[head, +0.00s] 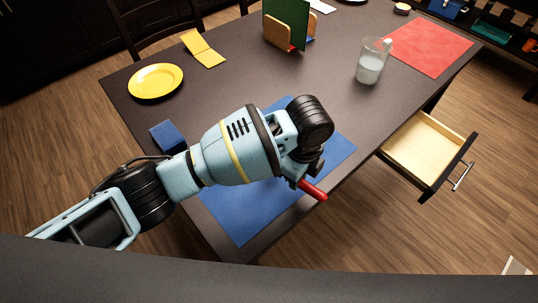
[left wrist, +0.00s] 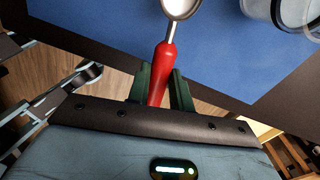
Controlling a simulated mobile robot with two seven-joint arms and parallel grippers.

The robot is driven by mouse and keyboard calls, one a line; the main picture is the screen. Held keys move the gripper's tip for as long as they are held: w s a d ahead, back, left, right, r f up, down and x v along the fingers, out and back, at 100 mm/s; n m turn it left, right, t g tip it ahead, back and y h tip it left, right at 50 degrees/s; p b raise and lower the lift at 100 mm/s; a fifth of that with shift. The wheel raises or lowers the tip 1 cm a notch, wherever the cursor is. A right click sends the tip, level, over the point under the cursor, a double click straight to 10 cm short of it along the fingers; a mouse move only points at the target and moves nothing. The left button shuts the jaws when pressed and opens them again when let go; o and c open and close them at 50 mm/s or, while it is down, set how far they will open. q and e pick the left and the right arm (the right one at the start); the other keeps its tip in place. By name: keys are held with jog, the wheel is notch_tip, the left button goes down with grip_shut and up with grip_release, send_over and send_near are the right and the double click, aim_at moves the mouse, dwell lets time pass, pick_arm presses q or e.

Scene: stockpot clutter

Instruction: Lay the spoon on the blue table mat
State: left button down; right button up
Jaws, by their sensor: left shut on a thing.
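The spoon has a red handle (left wrist: 163,72) and a pale bowl (left wrist: 181,7). My left gripper (left wrist: 162,88) is shut on the handle, with its green fingers on either side. In the head view the red handle end (head: 314,190) sticks out below my left gripper (head: 297,179); the rest of the spoon is hidden by my arm. The blue table mat (head: 238,214) lies on the near part of the table, partly covered by my arm. In the left wrist view the spoon's bowl shows against the mat (left wrist: 235,60); its height above it is unclear.
The dark table (head: 245,75) holds a yellow plate (head: 155,81), a yellow folded thing (head: 203,49), a blue block (head: 167,136), a holder with a green board (head: 286,25), a glass jug (head: 371,65) and a red mat (head: 430,46). A drawer (head: 425,150) stands open at right.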

pick_arm(q)
jog(key=shift+w+d+r+m, duration=0.2)
jog(key=shift+d+m, duration=0.3)
jog(key=shift+m, duration=0.1)
jog(key=shift+w+d+r+m, duration=0.15)
jog(key=shift+d+m, duration=0.35)
jog(key=shift+m, duration=0.1)
jog(key=a, duration=0.4)
jog(key=w+a+f+p, duration=0.1)
jog(key=a, duration=0.4)
jog(key=w+a+p, duration=0.1)
jog(key=a, duration=0.4)
jog(key=shift+a+f, duration=0.15)
jog(key=shift+a, duration=0.7)
jog(key=shift+a+f, duration=0.1)
jog(key=shift+f, duration=1.75)
jog(key=shift+f, duration=0.2)
jog(key=c, duration=1.3)
grip_release()
jog(key=shift+o, duration=0.2)
jog(key=shift+r, duration=0.15)
